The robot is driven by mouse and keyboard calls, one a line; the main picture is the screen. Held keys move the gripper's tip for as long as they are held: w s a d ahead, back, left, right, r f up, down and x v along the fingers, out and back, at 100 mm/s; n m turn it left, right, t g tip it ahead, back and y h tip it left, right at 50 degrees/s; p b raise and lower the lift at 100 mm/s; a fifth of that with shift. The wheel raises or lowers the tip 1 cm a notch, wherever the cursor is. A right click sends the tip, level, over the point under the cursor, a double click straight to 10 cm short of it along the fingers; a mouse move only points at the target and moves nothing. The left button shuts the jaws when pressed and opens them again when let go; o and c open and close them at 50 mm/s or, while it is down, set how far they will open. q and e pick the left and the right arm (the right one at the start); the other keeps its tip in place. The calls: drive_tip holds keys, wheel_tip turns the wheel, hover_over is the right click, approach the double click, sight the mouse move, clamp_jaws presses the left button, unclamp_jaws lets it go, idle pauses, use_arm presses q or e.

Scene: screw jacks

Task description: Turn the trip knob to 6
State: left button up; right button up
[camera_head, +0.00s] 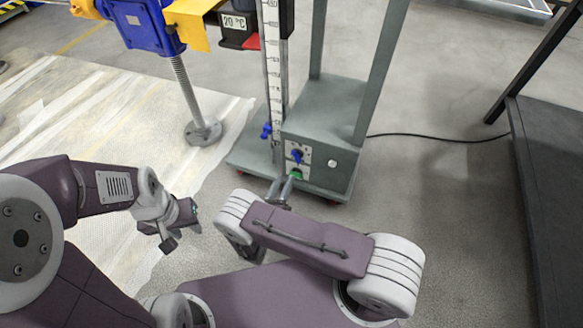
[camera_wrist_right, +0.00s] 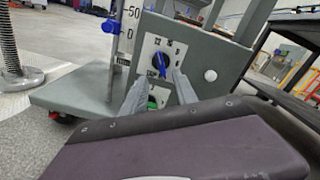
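The trip knob (camera_head: 296,155) is a blue knob on a white dial plate on the grey cabinet's front. It shows larger in the right wrist view (camera_wrist_right: 159,62), with small dial marks that are hard to read. The knob stands upright with a slight tilt. My right gripper (camera_head: 281,187) is just in front of and below the knob. In the right wrist view its two grey fingers (camera_wrist_right: 158,92) are spread, with nothing between them; their tips lie near the knob's lower end, and I cannot tell whether they touch it. My left gripper (camera_head: 182,230) is far left of the panel.
A green button (camera_head: 297,174) is below the knob, and a round white button (camera_head: 332,163) to its right. The grey cabinet (camera_head: 325,105) stands on a wheeled base. A screw foot (camera_head: 203,131) stands left. A dark table (camera_head: 550,190) is at right, beyond open floor.

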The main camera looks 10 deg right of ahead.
sight(295, 159)
drive_tip(key=b+x, duration=0.2)
drive_tip(key=x, duration=0.2)
drive_tip(key=b+x, duration=0.1)
drive_tip(key=x, duration=0.3)
drive_tip(key=shift+s+f+b, duration=0.1)
drive_tip(key=shift+f+b, duration=0.1)
drive_tip(key=shift+b, duration=0.2)
drive_tip(key=shift+w+d+r, duration=0.15)
drive_tip(key=shift+w+d, duration=0.1)
drive_tip(key=shift+w, duration=0.1)
clamp_jaws()
